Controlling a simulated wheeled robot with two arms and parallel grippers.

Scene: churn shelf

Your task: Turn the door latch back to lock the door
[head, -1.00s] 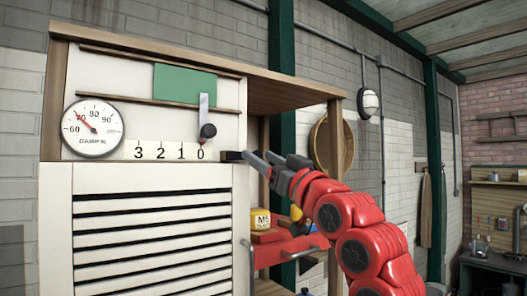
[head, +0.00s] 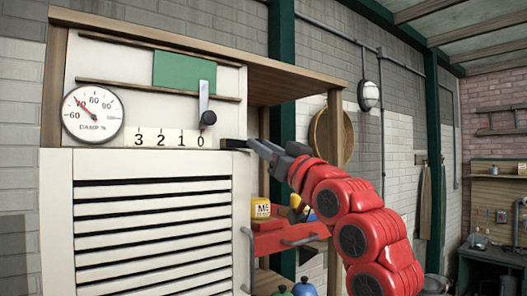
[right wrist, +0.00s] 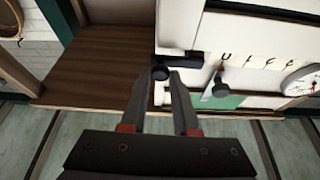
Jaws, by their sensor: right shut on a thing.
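The door latch (head: 233,144) is a short dark bar lying level at the top right corner of the white louvred door (head: 152,168). In the right wrist view the latch (right wrist: 182,56) shows as a dark bar with a round knob end. My right gripper (head: 257,144) reaches in from the right and is shut on the latch at its right end. In the right wrist view my right gripper's fingertips (right wrist: 163,76) are at the knob and partly hide the grip. My left gripper is not in view.
A lever with a black knob (head: 208,118) hangs above the number scale, near 0. A round dial (head: 92,115) is at the left. A wooden post (head: 335,130) stands behind the arm.

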